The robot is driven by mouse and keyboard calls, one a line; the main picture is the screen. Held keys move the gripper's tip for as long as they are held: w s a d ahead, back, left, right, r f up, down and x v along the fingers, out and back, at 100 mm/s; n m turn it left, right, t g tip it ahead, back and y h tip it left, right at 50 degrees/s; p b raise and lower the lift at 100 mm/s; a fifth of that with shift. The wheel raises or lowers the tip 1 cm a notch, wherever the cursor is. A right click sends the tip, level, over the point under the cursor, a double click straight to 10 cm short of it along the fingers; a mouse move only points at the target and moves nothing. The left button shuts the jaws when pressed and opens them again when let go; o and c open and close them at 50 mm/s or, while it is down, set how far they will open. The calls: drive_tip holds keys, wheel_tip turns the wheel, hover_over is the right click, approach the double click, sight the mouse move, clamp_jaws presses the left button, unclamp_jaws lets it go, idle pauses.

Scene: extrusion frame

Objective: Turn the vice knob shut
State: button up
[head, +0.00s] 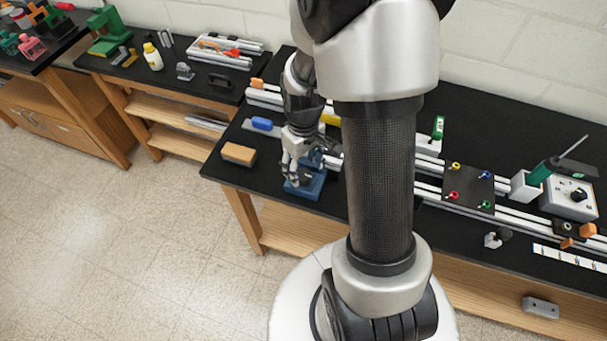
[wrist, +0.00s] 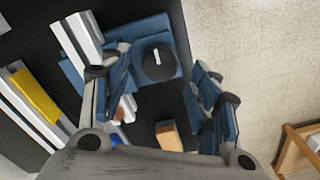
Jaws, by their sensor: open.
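The blue vice (head: 305,188) stands near the front edge of the black bench in the head view, partly hidden by my gripper (head: 304,171). In the wrist view the vice (wrist: 172,27) shows its round black knob (wrist: 158,68) with a white mark line on top. My gripper (wrist: 160,74) is open, with one finger to the left of the knob and the other to its right. The knob lies between the fingertips in the picture; I cannot tell whether they touch it. Nothing is held.
A wooden block (head: 239,154) lies left of the vice, and a blue item (head: 262,124) lies behind it. Aluminium rails (head: 430,165) run along the bench. A yellow piece (wrist: 36,95) sits on a rail. The floor (head: 120,240) in front is clear.

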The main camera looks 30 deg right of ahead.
sight(304, 174)
drive_tip(key=shift+f+b, duration=0.3)
drive_tip(key=shift+f, duration=1.4)
drive_tip(key=shift+c, duration=0.6)
